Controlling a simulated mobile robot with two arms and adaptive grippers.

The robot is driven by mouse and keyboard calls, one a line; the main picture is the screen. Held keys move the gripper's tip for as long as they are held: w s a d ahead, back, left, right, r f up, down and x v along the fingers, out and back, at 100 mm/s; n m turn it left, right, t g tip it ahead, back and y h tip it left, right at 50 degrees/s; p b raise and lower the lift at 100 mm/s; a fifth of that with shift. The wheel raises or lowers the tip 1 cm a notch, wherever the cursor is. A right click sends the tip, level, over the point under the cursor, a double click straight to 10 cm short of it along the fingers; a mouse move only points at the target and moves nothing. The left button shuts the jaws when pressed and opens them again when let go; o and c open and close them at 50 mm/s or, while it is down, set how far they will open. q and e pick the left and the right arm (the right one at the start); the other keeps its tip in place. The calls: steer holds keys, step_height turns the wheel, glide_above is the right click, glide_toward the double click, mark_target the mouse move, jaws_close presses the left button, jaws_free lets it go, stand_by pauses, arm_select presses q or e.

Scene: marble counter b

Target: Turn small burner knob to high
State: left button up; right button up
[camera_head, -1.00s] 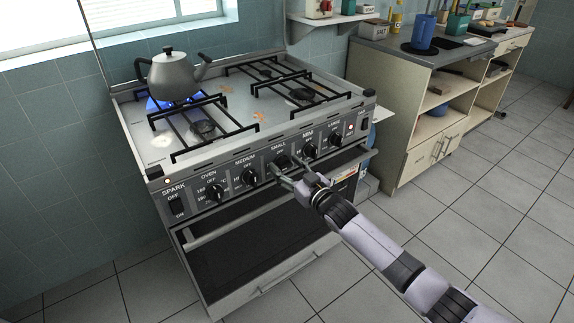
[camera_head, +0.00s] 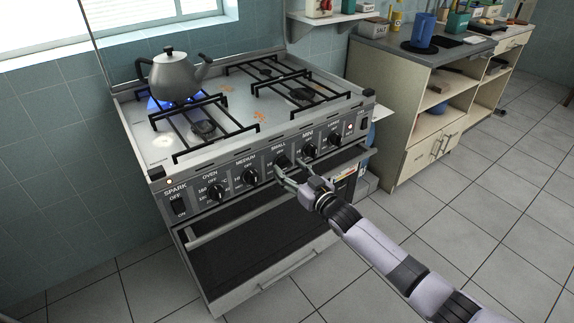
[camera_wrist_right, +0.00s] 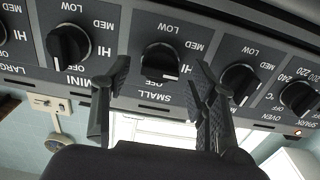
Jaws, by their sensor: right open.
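The small burner knob (camera_head: 282,161) is a black round knob on the stove's front panel, under the label SMALL. In the right wrist view, upside down, the same knob (camera_wrist_right: 160,61) shows between the finger tips. A white mark on its lower edge lies near the OFF label; I cannot tell its exact setting. My right gripper (camera_head: 290,172) is open in front of the panel, its fingers (camera_wrist_right: 158,85) to either side of the knob, with gaps between them and it. My left gripper is out of view.
The medium knob (camera_wrist_right: 239,82) and mini knob (camera_wrist_right: 68,45) flank the small knob closely. The oven door handle (camera_head: 215,232) runs below the panel. A grey kettle (camera_head: 174,75) stands over a blue flame at the back left. A shelf unit (camera_head: 408,165) stands to the right.

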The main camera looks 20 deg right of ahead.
mark_target(288, 166)
steer(key=shift+s+d, duration=0.15)
steer(key=shift+s, duration=0.15)
steer(key=p+v, duration=0.3)
steer(key=shift+s+d+r, duration=0.1)
steer(key=shift+s+r, duration=0.05)
steer(key=shift+s, duration=0.1)
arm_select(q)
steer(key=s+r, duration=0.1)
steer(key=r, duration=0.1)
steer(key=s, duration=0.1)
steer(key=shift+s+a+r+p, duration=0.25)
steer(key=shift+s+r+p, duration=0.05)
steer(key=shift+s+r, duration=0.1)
arm_select(e)
steer(key=shift+s+d, duration=0.15)
steer(key=shift+s, duration=0.4)
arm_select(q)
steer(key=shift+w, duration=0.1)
